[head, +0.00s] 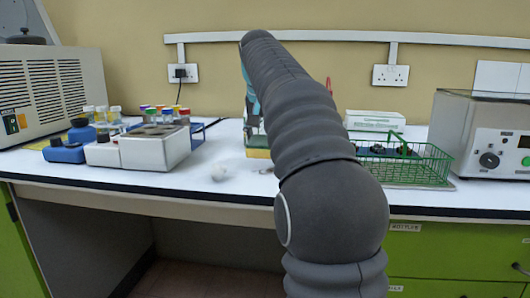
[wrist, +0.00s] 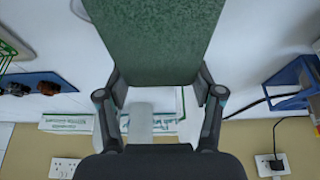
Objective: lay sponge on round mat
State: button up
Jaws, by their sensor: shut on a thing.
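A sponge with a dark green rough face (wrist: 155,40) fills the upper middle of the wrist view. My gripper (wrist: 161,82) is shut on it, one finger at each side. In the head view the sponge (head: 257,153) shows as a green and yellow block low over or at the bench, partly hidden by my arm. My gripper is mostly hidden there too. No round mat can be made out for sure. A pale curved edge shows at the top left of the wrist view, but I cannot tell what it is.
A green wire basket (head: 425,165) stands right of my arm, near a white box (head: 374,121) and a grey instrument (head: 485,135). The front bench strip between is mostly clear.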

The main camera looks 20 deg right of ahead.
jog(key=shift+f+b, duration=0.55)
jog(key=shift+f, duration=1.35)
jog(key=shift+f, duration=0.15)
jog(key=o, duration=0.7)
